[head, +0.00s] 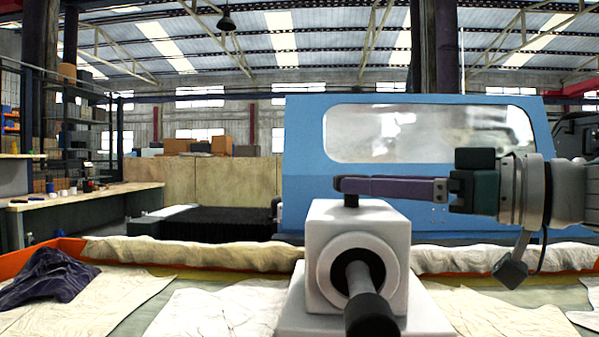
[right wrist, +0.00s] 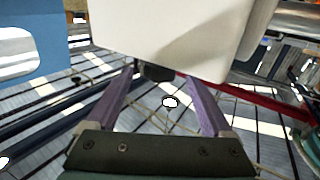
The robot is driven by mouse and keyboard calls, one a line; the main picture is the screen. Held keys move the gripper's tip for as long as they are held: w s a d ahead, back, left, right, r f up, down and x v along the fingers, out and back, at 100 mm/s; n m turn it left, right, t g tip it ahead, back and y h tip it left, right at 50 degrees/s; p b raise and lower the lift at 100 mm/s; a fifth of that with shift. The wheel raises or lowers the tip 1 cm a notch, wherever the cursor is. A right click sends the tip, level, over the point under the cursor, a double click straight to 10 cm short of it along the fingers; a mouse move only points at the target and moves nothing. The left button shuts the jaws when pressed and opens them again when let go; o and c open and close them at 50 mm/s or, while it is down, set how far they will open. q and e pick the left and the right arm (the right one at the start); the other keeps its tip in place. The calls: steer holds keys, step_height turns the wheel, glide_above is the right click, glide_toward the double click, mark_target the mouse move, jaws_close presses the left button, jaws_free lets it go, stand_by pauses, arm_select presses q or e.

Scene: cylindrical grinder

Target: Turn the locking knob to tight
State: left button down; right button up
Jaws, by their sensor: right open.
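A white block-shaped tailstock (head: 335,228) stands on a pale base in the head view, with a round collar and a dark-ended shaft (head: 368,300) pointing at me. The locking knob (head: 351,201) is a small dark stub on its top, mostly hidden by my gripper. My right gripper (head: 343,184) reaches in from the right, level over the housing, fingertips at the knob. In the right wrist view, the dark knob (right wrist: 157,73) shows between the two purple fingertips, against the white housing (right wrist: 180,30). The fingers are open; contact with the knob cannot be told. My left gripper is not in view.
A blue machine cover (head: 303,160) with a window stands behind. An orange-edged tray (head: 25,262) with pale cloths and a dark purple cloth (head: 50,277) surrounds the housing. A workbench (head: 85,200) and shelves are at the left. The space above the housing's left side is clear.

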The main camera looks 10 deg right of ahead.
mark_target(351, 175)
steer(key=shift+x, duration=1.95)
jaws_close()
